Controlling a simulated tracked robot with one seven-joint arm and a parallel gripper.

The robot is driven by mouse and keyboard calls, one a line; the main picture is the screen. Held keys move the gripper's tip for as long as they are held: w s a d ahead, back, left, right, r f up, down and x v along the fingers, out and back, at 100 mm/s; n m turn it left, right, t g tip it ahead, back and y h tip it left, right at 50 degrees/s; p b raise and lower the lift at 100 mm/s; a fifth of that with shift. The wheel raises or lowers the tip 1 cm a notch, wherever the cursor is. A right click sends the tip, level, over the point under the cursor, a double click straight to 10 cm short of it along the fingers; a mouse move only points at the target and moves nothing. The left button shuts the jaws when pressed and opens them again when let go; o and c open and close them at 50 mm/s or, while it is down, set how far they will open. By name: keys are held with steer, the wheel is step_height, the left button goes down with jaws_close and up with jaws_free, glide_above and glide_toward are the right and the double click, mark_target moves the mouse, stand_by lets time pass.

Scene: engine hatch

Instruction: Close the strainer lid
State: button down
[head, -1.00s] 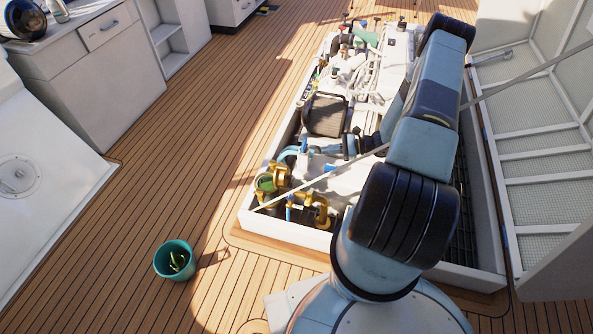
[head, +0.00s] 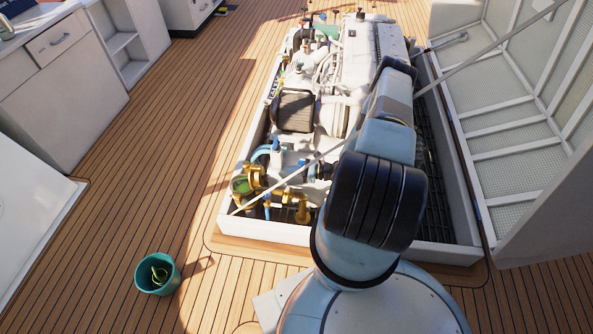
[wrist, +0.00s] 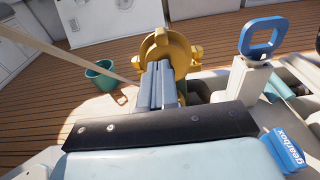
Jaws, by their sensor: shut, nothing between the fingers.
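The brass strainer (head: 243,186) stands at the near left corner of the engine bay in the head view, with green showing in its round top. In the wrist view, a round brass part with side lugs (wrist: 181,50), which looks like the strainer lid, stands raised and facing the camera. My gripper (wrist: 159,66) is shut and empty. Its grey fingers overlap the lower middle of this brass part; I cannot tell whether they touch it. In the head view my arm hides most of the gripper.
A blue-handled valve (wrist: 262,38) and a blue "gearbox" tag (wrist: 284,152) are right of my gripper. A pale strut (head: 290,178) crosses the bay. A teal bucket (head: 158,274) stands on deck. The raised hatch (head: 510,110) is at right. Open deck lies left.

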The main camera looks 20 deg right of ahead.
mark_target(262, 168)
steer(key=x, duration=0.9)
steer(key=shift+w+a, duration=0.15)
steer(key=shift+a, duration=0.1)
steer(key=shift+d, duration=0.25)
steer(key=shift+a, duration=0.15)
